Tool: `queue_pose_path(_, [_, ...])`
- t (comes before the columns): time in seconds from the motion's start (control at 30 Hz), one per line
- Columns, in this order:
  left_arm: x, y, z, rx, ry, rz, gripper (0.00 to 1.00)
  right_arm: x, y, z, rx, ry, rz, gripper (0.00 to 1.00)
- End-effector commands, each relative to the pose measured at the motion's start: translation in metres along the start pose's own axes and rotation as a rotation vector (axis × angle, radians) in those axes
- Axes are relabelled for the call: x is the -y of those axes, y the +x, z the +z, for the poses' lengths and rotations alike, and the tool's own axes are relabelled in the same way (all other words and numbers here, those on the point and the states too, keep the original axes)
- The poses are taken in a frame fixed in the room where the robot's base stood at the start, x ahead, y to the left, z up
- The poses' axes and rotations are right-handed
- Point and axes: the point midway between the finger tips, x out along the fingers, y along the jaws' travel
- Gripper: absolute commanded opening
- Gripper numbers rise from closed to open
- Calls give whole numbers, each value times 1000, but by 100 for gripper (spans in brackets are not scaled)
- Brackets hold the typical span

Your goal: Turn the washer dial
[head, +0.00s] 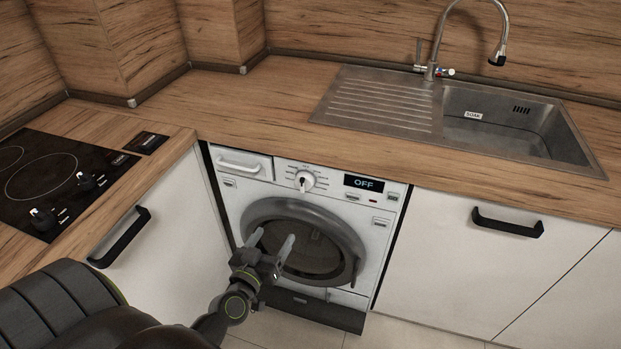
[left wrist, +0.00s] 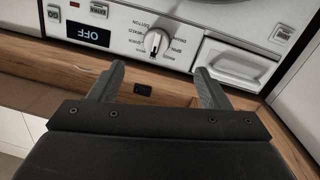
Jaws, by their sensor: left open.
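The washer (head: 380,225) is white and stands under the counter, its round dark door shut. Its white dial (head: 305,181) sits at the top of the front panel, left of a display (head: 364,183) that reads OFF. My left gripper (head: 273,239) is open and empty, in front of the door and below the dial. In the left wrist view the panel appears upside down; the dial (left wrist: 157,42) lies beyond and between the open fingertips (left wrist: 159,69), apart from them. My right gripper is not in view.
The wooden counter (head: 270,110) overhangs just above the panel. A detergent drawer (head: 241,165) is left of the dial. Cabinet handles (head: 508,222) stick out to the right and left (head: 119,237). A cooktop (head: 60,180) is at the left, a sink (head: 500,130) at the right.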

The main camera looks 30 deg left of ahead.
Motion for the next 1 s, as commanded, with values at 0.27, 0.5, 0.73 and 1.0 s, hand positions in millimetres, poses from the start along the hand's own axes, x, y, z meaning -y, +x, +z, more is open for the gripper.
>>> queue_pose_path(0.27, [-4, 15, -18, -38, -14, 3, 71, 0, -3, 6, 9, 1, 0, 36])
queue_pose_path(0.5, [-4, 58, -20, -39, -14, 4, 71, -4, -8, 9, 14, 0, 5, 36])
queue_pose_path(0.73, [-4, 103, -19, -37, -14, 4, 71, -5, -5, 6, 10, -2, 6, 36])
queue_pose_path(1.0, [-4, 151, -20, -36, -14, 3, 71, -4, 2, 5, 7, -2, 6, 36])
